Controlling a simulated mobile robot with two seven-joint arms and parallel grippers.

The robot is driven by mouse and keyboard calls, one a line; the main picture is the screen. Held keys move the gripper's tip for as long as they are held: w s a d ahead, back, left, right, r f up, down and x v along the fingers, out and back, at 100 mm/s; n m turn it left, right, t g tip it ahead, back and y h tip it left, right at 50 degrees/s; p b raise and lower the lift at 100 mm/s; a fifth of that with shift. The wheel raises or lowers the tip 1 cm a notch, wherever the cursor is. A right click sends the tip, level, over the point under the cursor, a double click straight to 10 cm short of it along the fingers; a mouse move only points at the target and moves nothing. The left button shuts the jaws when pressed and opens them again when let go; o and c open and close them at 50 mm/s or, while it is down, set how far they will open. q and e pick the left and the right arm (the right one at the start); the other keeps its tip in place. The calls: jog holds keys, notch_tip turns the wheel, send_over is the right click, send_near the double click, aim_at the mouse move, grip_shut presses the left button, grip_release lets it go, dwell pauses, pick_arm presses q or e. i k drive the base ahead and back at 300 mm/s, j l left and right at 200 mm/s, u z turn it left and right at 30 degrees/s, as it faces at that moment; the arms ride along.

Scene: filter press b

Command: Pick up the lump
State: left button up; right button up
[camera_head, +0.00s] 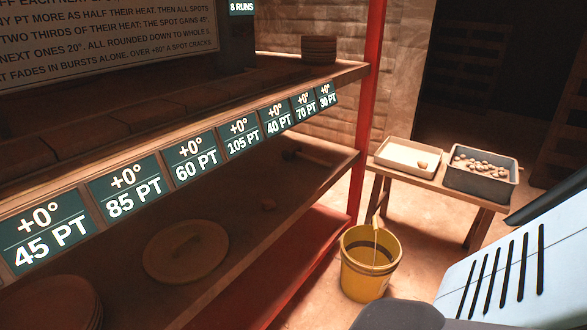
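A small brownish lump (423,164) lies in the white tray (392,161) on the low wooden bench, near the tray's right end. Several small lumps (484,166) lie in the grey bin beside the tray. I cannot tell which of these is the task's lump. Neither of my grippers shows in the head view. Pale blue and dark grey parts at the lower right look like parts of my own body.
A yellow bucket (368,279) stands on the floor before the bench (436,181). The grey bin (482,184) sits on the bench's right. The rack's upper shelf carries point labels (190,163). A round lid (186,252) lies below. A red post (367,110) stands between rack and bench.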

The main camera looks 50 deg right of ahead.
aim_at(269, 204)
jog(key=z, duration=1.3)
